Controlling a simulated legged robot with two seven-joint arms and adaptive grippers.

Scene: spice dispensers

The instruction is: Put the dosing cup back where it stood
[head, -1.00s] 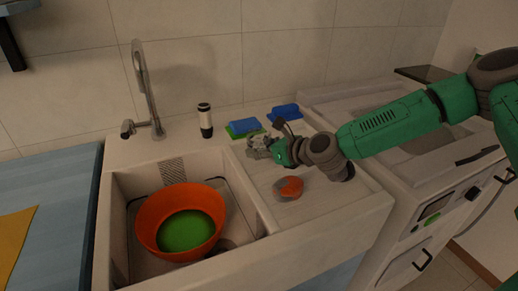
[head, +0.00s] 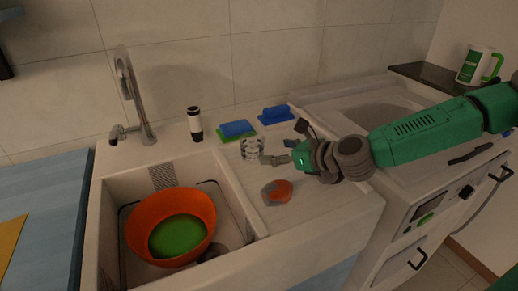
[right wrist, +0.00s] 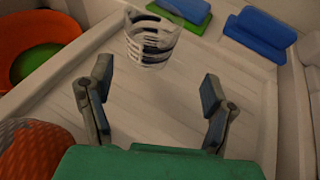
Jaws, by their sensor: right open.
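The dosing cup (head: 253,148), clear with dark stripes, stands upright on the pale ribbed drainboard just right of the sink. In the right wrist view the cup (right wrist: 152,42) is beyond my fingertips, in front of the gap and apart from them. My right gripper (head: 279,150) is to the right of the cup in the head view. The right wrist view shows my right gripper (right wrist: 156,90) wide open, with only bare drainboard between its fingers. My left gripper is not in view.
A black-and-white bottle (head: 195,124) stands further left. A round orange-and-grey thing (head: 277,192) sits in front. The sink holds an orange bowl (head: 190,205).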

